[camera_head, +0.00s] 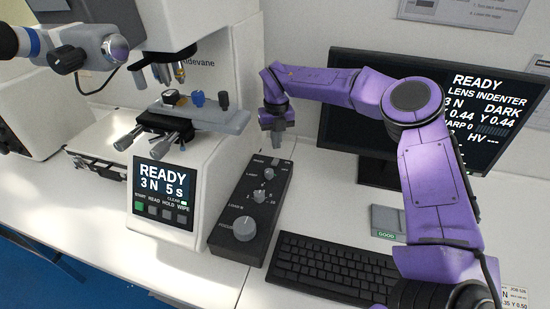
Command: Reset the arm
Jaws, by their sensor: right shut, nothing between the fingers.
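My right arm (430,170) is purple and comes in from the lower right. It bends at a high elbow and reaches left across the front of the monitor. My right gripper (276,137) points down above the far end of the dark control box (243,222). It is shut and holds nothing. I cannot tell whether its tips touch the box. My left gripper is not in view.
The hardness tester (166,192) stands at left with its display lit and its stage (192,115) jutting out. The monitor (345,120) stands behind my right arm. A keyboard (334,268) and a grey block marked GOOD (386,220) lie near my forearm.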

